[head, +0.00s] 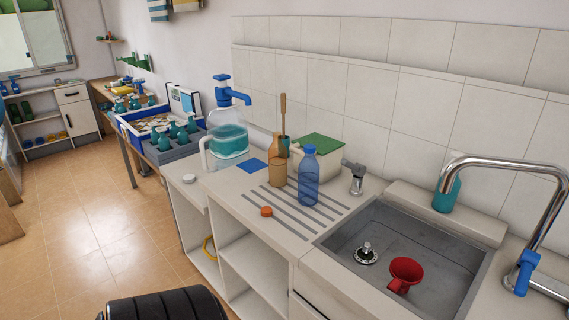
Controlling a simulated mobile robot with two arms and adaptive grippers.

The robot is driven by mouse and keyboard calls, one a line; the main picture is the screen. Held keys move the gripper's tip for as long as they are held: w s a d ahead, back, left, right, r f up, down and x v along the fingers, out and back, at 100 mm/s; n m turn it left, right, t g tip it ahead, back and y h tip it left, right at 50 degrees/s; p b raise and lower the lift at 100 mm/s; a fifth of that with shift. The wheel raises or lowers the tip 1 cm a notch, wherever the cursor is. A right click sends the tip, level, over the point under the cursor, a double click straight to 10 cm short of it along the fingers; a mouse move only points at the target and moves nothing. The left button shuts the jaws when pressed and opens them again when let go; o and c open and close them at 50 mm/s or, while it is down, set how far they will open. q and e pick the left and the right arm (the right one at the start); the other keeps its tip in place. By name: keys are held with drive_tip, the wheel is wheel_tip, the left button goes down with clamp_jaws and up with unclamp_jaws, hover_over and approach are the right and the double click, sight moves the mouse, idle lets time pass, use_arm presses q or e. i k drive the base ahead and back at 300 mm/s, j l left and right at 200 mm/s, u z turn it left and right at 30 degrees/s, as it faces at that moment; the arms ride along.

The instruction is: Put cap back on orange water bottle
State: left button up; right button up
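The orange bottle (277,164) stands upright on the ridged drainboard left of the sink, and its narrow neck shows no cap. An orange cap (266,211) lies on the counter in front of it, toward the front edge. A blue bottle (308,178) with a blue cap stands upright just right of the orange bottle. Neither of my grippers is in view.
The sink (400,255) holds a red funnel (404,272) and a drain plug. A curved tap (500,165) rises at right. A clear jug (228,140) with a blue pump stands left, near a white lid (189,179). The counter around the orange cap is clear.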

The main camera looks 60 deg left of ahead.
sight(277, 152)
drive_tip(key=u, duration=1.9)
